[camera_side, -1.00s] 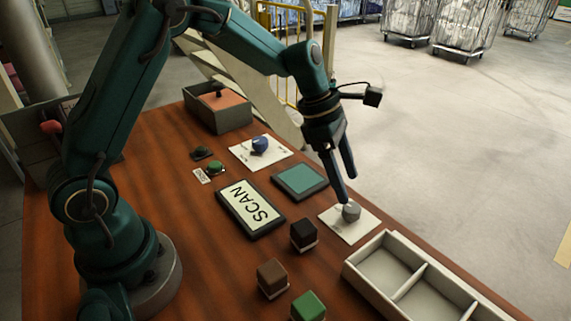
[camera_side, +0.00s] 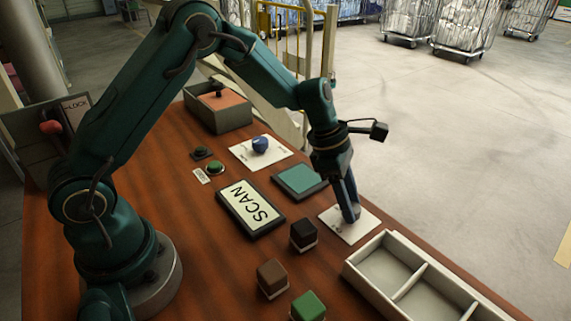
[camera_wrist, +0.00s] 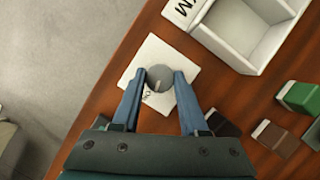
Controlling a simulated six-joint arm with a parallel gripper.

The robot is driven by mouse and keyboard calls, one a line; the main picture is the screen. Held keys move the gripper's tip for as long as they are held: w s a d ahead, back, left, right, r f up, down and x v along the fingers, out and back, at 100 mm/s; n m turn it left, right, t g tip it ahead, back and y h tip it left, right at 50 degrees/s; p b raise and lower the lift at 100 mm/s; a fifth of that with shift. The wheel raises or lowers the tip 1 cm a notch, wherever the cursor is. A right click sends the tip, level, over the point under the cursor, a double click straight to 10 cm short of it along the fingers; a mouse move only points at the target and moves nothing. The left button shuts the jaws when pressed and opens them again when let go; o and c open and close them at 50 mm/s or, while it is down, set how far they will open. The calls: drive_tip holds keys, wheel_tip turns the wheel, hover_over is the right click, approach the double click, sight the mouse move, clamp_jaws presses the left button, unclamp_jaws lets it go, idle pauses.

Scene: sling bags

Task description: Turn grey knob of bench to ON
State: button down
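The grey knob (camera_wrist: 160,77) sits on a square white plate (camera_wrist: 152,55) on the bench. A pale mark on the knob points toward the lower edge of the wrist view. Lettering on the plate beside it is partly hidden and unreadable. My gripper (camera_wrist: 160,75) is open, one finger on each side of the knob, with a narrow gap showing on both sides. In the side view my gripper (camera_side: 351,217) points down over the white plate (camera_side: 345,233), and its fingers mostly hide the knob.
A pale divided tray (camera_side: 372,262) stands just right of the plate. A black block (camera_side: 303,234), a brown block (camera_side: 271,276) and a green block (camera_side: 308,305) stand in front. The SCAN panel (camera_side: 250,208), teal pad (camera_side: 299,180) and blue knob (camera_side: 260,144) lie to the left.

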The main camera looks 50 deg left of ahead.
drive_tip(key=shift+w+m+g, duration=0.1)
drive_tip(key=shift+m+g, duration=0.4)
drive_tip(key=shift+m, duration=1)
drive_tip(key=shift+c, duration=2.2)
unclamp_jaws()
drive_tip(key=shift+v, duration=2.55)
drive_tip(key=shift+a, duration=0.1)
